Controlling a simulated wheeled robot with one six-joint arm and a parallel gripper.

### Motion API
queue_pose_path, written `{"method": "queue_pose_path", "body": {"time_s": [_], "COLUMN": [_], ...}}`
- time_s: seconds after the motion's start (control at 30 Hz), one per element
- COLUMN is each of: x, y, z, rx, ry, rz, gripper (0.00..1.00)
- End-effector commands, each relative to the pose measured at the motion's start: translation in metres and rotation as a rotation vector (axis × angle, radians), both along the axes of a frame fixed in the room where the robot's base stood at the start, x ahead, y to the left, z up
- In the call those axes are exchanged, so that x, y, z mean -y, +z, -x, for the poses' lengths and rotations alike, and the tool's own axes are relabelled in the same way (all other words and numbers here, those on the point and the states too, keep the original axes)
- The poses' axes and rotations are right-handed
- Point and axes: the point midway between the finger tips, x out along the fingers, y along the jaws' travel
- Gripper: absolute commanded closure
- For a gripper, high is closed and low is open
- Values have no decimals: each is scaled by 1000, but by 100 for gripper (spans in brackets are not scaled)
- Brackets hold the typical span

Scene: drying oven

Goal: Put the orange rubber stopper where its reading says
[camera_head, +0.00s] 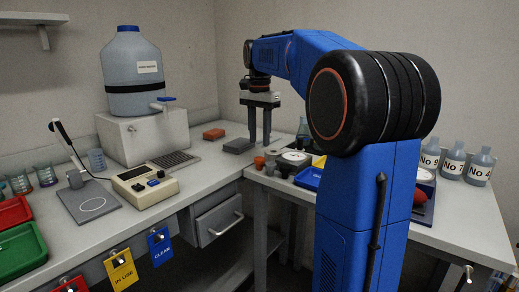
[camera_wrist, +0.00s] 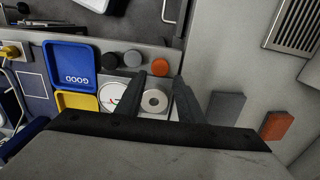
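The orange rubber stopper (camera_wrist: 160,66) stands near the bench edge, at the end of a row with a dark stopper (camera_wrist: 110,61) and a grey stopper (camera_wrist: 132,59). It also shows in the head view (camera_head: 259,162). My gripper (camera_wrist: 172,78) points down, open and empty, its left fingertip appearing just beside the orange stopper. In the head view my gripper (camera_head: 260,141) is above the bench. A round grey seat with a central hole (camera_wrist: 154,101) and a white dial with a needle (camera_wrist: 112,96) are side by side. The dial's reading is too small to tell.
A blue tray marked GOOD (camera_wrist: 53,63) and a yellow tray (camera_wrist: 88,102) lie left of the dial. A grey block (camera_wrist: 225,107) and an orange-red block (camera_wrist: 277,125) lie to the right. Numbered bottles (camera_head: 454,160) stand at the bench's right.

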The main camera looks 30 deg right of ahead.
Motion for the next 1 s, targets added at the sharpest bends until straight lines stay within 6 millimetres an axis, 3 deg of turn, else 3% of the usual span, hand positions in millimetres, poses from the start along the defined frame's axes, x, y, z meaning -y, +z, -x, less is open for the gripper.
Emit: {"method": "queue_pose_path", "body": {"time_s": [0.2, 0.43, 0.77, 1.0], "x": [0, 0, -7, -46], "y": [36, 54, 52, 30], "z": [-1, 0, 8, 57], "rx": [1, 0, 10, 72], "ry": [0, 0, 29, 231], "rz": [1, 0, 3, 27], "gripper": [66, 66, 66, 66]}}
